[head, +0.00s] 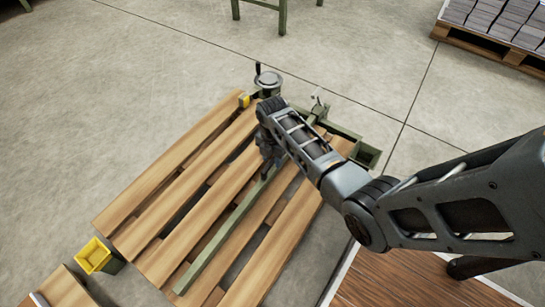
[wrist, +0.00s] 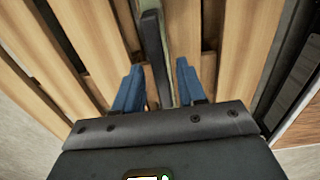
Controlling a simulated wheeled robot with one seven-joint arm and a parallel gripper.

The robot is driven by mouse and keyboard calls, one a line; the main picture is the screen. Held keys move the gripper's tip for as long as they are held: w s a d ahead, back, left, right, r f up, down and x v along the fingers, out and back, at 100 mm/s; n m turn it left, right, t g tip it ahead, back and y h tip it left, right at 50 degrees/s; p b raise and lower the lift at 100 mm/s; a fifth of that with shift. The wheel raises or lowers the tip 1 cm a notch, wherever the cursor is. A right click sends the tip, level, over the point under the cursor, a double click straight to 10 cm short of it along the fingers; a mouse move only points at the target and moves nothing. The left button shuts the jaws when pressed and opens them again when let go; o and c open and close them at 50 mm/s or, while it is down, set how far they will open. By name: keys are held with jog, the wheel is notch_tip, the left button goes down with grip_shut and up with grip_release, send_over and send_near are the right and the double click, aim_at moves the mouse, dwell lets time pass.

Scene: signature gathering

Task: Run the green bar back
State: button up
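The long green bar (head: 222,235) lies slantwise over the wooden slats (head: 165,190) in the head view, from the near edge up toward the green frame (head: 345,132) at the far right. My gripper (head: 268,168) is over the upper part of the bar, and my arm hides what is beneath it. In the wrist view, my two blue fingers (wrist: 159,66) are apart, with a dark upright piece (wrist: 153,42) showing between them. Gaps show on both sides of this piece. I cannot tell whether the fingertips are down at its height.
A round grey fitting (head: 268,80) with a dark upright handle stands at the far edge of the slats. A yellow bin (head: 94,255) stands at the lower left. A loaded pallet (head: 500,45) is at the upper right. The concrete floor at left is clear.

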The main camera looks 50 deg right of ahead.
grip_shut()
jog(key=shift+s, duration=0.1)
dwell(0.4)
jog(key=shift+s+r+p, duration=0.1)
jog(key=shift+s+p, duration=0.15)
jog(key=shift+p, duration=0.15)
jog(key=s+p, duration=1.1)
jog(key=s, duration=0.5)
jog(key=shift+s+d, duration=0.15)
jog(key=shift+d, duration=0.1)
jog(key=shift+o, duration=0.4)
grip_release()
